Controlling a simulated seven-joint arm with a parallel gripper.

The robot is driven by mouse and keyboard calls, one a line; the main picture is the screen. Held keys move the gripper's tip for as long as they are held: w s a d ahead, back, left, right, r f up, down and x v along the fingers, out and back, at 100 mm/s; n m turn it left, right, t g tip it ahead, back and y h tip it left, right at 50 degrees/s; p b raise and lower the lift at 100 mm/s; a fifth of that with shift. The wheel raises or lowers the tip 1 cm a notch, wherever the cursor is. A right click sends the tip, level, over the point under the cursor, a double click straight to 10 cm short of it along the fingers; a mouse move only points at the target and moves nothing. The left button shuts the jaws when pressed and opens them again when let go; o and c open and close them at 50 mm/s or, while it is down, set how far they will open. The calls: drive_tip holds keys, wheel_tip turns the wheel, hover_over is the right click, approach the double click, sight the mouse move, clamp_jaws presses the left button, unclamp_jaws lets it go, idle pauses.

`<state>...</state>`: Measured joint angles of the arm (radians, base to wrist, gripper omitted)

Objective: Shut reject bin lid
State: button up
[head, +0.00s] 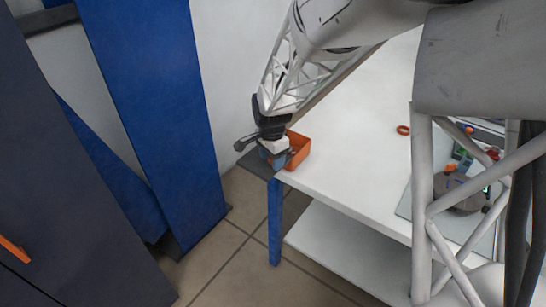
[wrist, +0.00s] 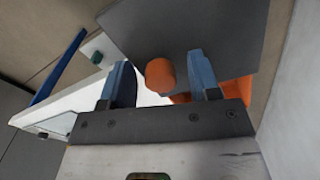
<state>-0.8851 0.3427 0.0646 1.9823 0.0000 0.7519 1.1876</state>
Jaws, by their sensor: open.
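The orange reject bin (head: 303,146) stands at the near left corner of the white table in the head view. Part of its orange wall shows behind the right finger in the wrist view (wrist: 240,90). A flat dark grey plate, which looks like the lid (wrist: 200,35), fills the upper middle of the wrist view. An orange knob (wrist: 160,74) shows in front of the plate. My gripper (wrist: 160,68) is open, with the knob between its blue fingers in the picture; I cannot tell whether they touch it. In the head view my gripper (head: 278,160) partly hides the bin.
The white table (head: 345,140) is mostly clear, with a small orange ring (head: 403,130) on it. A device with coloured parts (head: 460,190) stands at the right, partly behind my arm. A blue panel (head: 160,110) and a dark cabinet (head: 60,190) stand left, beyond a floor gap.

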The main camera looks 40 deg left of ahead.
clamp_jaws()
idle(0.4)
drive_tip(key=shift+w+d, duration=0.1)
